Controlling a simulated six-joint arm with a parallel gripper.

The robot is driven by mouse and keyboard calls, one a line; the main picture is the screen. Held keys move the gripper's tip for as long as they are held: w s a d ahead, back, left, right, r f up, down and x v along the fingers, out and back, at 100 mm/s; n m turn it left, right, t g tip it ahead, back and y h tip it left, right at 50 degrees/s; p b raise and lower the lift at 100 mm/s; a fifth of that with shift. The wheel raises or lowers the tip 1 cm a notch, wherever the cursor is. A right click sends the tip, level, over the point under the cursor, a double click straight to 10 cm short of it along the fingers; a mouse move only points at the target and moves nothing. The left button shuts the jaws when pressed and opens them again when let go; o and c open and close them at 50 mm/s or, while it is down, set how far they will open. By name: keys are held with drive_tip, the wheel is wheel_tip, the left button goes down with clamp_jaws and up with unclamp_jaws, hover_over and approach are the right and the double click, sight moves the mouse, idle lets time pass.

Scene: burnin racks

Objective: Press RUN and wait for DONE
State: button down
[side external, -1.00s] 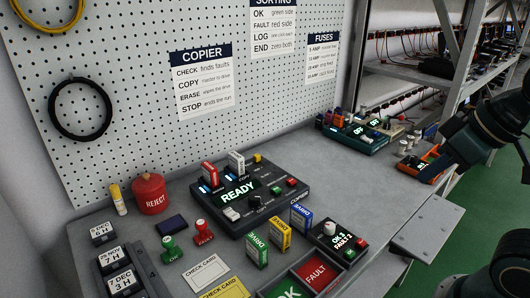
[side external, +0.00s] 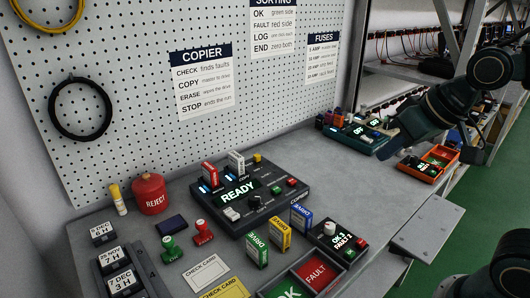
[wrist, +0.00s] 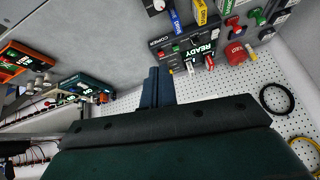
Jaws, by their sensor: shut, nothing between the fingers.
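The dark copier box (side external: 280,204) stands on the bench with its green display reading READY (side external: 238,191). A red drive (side external: 210,174) and a white drive (side external: 236,163) stand upright in its slots. Its face carries a green button (side external: 278,190), a red button (side external: 291,182), a white button (side external: 232,214) and a black knob; the button labels are too small to read. My gripper (side external: 385,152) is right of the copier, above the bench and apart from it. In the wrist view my gripper (wrist: 157,74) is shut and empty, with the copier (wrist: 180,45) beyond it.
Green, yellow and blue drives (side external: 280,233) stand before the copier, beside a counter box (side external: 338,240) and sorting bins (side external: 316,271). A teal box (side external: 362,143) reading OFF and an orange tray (side external: 438,160) lie to the right. Bench between the copier and my gripper is clear.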

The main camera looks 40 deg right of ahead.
drive_tip(key=w+a+f+m+t, duration=0.1)
drive_tip(key=w+f+m, duration=0.2)
drive_tip(key=w, duration=1)
drive_tip(key=m+t, duration=0.2)
drive_tip(key=m, duration=0.1)
hover_over(276, 190)
wheel_tip(276, 190, down, 8)
drive_tip(key=shift+s+d+y, duration=0.2)
drive_tip(key=shift+s+y, duration=0.15)
drive_tip(key=shift+y, duration=0.05)
drive_tip(key=shift+f, duration=4.25)
drive_tip(key=shift+f, duration=0.1)
drive_tip(key=shift+f, duration=0.3)
